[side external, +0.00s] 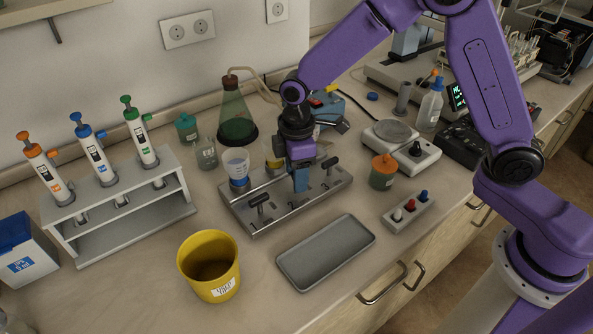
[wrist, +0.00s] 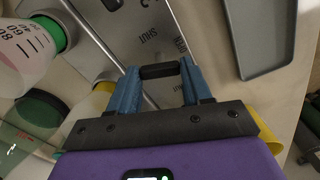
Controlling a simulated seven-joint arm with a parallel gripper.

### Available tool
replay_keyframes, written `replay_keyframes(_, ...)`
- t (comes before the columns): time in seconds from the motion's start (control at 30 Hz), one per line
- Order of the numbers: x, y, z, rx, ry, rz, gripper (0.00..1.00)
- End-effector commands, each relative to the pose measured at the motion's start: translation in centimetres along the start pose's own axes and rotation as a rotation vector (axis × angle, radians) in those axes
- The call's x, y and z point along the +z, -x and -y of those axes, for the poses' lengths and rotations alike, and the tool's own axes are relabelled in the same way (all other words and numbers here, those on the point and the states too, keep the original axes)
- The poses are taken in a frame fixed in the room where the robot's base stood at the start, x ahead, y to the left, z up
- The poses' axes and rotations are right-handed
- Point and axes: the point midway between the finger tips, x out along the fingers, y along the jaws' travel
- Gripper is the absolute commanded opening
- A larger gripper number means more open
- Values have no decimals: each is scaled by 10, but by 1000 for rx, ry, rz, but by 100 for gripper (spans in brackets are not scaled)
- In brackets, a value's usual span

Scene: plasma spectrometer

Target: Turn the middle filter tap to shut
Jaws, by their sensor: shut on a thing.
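The metal filter manifold (side external: 243,222) stands on the bench with black tap handles on its top. The left tap (side external: 260,204) and the right tap (side external: 331,164) are visible in the side view; the middle tap is hidden there by my gripper (side external: 300,183). In the wrist view my gripper's blue fingertips (wrist: 160,74) are shut on the middle tap's black bar handle (wrist: 160,71), one finger at each end of the bar. SHUT lettering (wrist: 149,34) shows on the plate beside it. I cannot tell the tap's exact setting.
Filter cups, one graduated (side external: 236,164), stand on the manifold's back edge, close to my gripper. A grey tray (side external: 325,252) and a yellow bin (side external: 209,267) lie in front. An orange-lidded jar (side external: 383,173) stands to the right, a green flask (side external: 235,112) behind.

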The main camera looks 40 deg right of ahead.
Motion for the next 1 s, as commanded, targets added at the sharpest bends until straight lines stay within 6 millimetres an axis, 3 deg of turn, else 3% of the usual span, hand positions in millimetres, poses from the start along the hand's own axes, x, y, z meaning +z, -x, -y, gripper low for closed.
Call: replay_keyframes(1.0, 0, 1, 0, 1, -952, -1, 18)
